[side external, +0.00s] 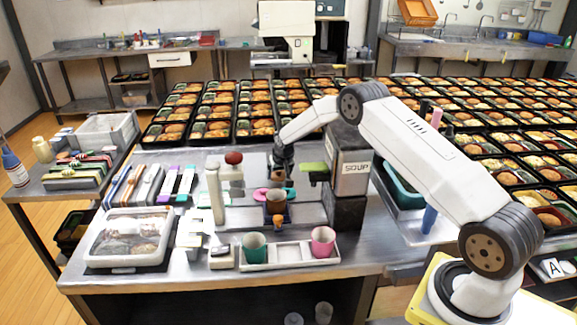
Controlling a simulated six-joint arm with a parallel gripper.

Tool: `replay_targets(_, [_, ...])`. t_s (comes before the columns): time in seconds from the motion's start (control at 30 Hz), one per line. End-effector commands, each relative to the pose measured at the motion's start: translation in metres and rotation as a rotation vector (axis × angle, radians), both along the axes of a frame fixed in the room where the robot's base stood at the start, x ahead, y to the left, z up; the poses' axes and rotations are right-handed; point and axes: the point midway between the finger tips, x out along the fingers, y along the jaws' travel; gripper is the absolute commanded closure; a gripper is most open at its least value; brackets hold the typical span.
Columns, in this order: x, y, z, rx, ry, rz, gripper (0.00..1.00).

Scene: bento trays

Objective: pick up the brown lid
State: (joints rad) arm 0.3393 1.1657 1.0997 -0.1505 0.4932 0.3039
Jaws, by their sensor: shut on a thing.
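My gripper (281,173) points down above the small cluster of cups and discs at the middle of the steel table. It is shut on a small brown piece (278,175), which looks like the brown lid; the dark fingers hide part of it. Just below stands a brown cup (276,205) on a dark blue stand. A pink disc (261,194) lies to its left and a teal disc (290,193) to its right. At this size I cannot tell whether the lid touches anything below.
A dark dispenser marked SOUP (352,168) stands close on the right. A white tray (290,257) with a green cup (254,247) and a pink cup (323,242) is in front. A pale cylinder (215,193) stands left. Rows of filled bento trays (210,111) fill the back.

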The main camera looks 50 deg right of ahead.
Motion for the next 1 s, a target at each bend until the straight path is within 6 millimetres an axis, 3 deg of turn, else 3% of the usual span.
replay_targets(0.5, [0.000,0.000,0.072,0.000,-0.001,0.001,0.64])
replay_targets(1.0, [0.000,0.000,0.081,0.001,0.001,0.001,0.64])
